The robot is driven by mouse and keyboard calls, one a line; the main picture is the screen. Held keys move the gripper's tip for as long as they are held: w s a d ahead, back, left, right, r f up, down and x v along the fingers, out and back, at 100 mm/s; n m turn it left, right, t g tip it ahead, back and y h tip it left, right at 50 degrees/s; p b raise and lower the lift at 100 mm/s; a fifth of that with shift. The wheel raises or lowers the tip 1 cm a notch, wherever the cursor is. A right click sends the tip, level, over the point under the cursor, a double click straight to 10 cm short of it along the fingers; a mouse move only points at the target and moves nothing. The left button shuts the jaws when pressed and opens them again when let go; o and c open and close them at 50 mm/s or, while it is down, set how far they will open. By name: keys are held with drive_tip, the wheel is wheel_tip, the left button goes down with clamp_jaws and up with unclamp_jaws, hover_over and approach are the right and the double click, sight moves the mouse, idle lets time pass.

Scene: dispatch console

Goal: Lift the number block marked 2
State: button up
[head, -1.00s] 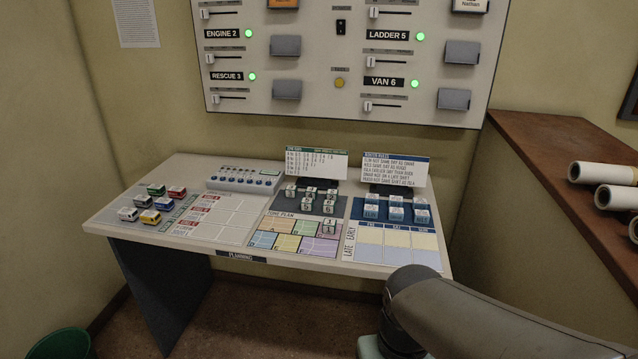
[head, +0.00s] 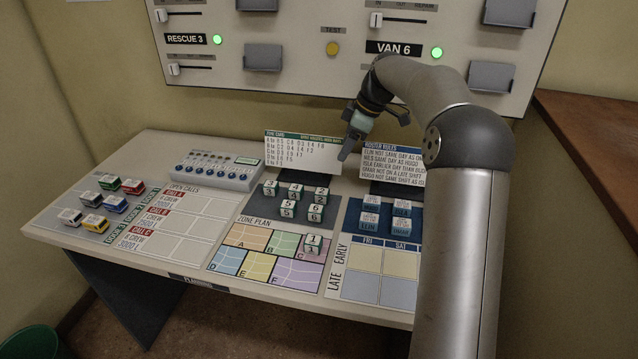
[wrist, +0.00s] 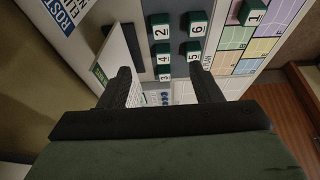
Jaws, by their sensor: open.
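The number block marked 2 (head: 321,195) stands on the dark block pad, at the right end of the back row beside block 4. In the wrist view, block 2 (wrist: 161,27) has a white face and green sides, and sits ahead of my fingers, apart from them. My gripper (head: 344,154) hangs above the console, in front of the zone card and up behind the blocks. In the wrist view my gripper (wrist: 162,84) is open, its two dark fingers apart with nothing held between them.
Block 4 (wrist: 163,53), block 6 (wrist: 197,24) and block 5 (wrist: 194,52) stand close to block 2. Block 1 (head: 313,244) is on the zone plan. The zone card (head: 303,152) and roster rules card (head: 392,163) stand upright behind.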

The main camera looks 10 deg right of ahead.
drive_tip(key=p, duration=0.1)
hover_over(324, 191)
drive_tip(key=d, duration=0.1)
drive_tip(key=f, duration=0.6)
drive_tip(key=s+f, duration=0.1)
drive_tip(key=f, duration=0.3)
drive_tip(key=shift+d, duration=0.2)
drive_tip(key=shift+d+p+x, duration=0.15)
drive_tip(key=shift+p+x, duration=0.25)
drive_tip(key=shift+x, duration=1.15)
drive_tip(key=shift+d+p+x, duration=0.15)
drive_tip(key=shift+p+x, duration=0.25)
drive_tip(key=shift+x, duration=1.2)
drive_tip(key=shift+s+f, duration=0.1)
drive_tip(key=shift+f, duration=0.05)
drive_tip(key=c, duration=1.1)
